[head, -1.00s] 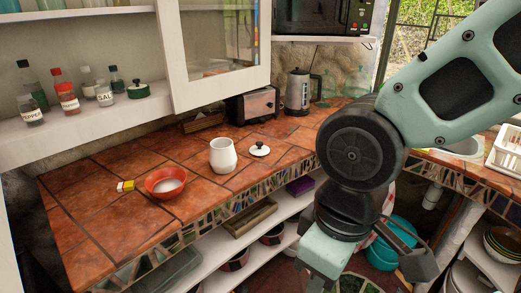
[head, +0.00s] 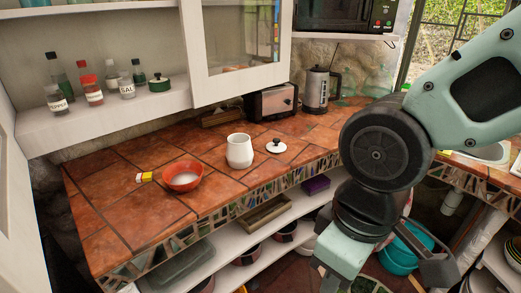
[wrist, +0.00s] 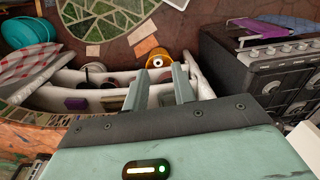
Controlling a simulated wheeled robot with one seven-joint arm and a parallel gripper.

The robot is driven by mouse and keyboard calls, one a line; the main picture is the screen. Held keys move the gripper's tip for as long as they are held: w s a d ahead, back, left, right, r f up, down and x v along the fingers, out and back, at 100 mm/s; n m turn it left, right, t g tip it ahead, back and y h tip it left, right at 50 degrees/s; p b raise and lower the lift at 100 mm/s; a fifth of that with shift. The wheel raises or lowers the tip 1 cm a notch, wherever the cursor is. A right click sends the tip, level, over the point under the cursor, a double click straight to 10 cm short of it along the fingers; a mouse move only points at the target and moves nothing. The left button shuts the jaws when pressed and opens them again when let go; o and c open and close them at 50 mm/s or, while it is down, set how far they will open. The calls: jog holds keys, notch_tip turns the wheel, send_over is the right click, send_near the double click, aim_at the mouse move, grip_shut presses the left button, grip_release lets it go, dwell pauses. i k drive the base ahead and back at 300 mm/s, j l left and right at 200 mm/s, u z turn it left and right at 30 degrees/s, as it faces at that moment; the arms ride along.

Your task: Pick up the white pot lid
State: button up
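The white pot lid (head: 277,147), with a dark knob on top, lies on the tiled counter (head: 115,200). It sits just right of the white pot (head: 240,152), apart from it. In the wrist view, my gripper (wrist: 159,85) is open and empty, its two fingers apart and pointing over the floor and lower shelf. The lid does not show in the wrist view.
A red bowl (head: 183,176) and a small yellow-and-white item (head: 145,177) are left of the pot. A toaster (head: 271,101) and a kettle (head: 317,90) stand behind the lid. A wall cabinet (head: 236,50) overhangs the counter. Lower shelves (head: 225,262) hold boxes and pots.

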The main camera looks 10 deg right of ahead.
aim_at(275, 147)
jog(key=u, duration=0.4)
jog(key=i+l+u, duration=0.1)
jog(key=u, duration=0.35)
jog(key=l+u, duration=0.15)
jog(key=u, duration=0.25)
jog(key=i+l+u, duration=0.1)
jog(key=l+u, duration=0.4)
jog(key=l, duration=0.45)
jog(key=k+l+u, duration=0.1)
jog(key=l+u, duration=0.35)
jog(key=l, duration=1.1)
jog(key=k+l, duration=0.1)
jog(key=l, duration=0.4)
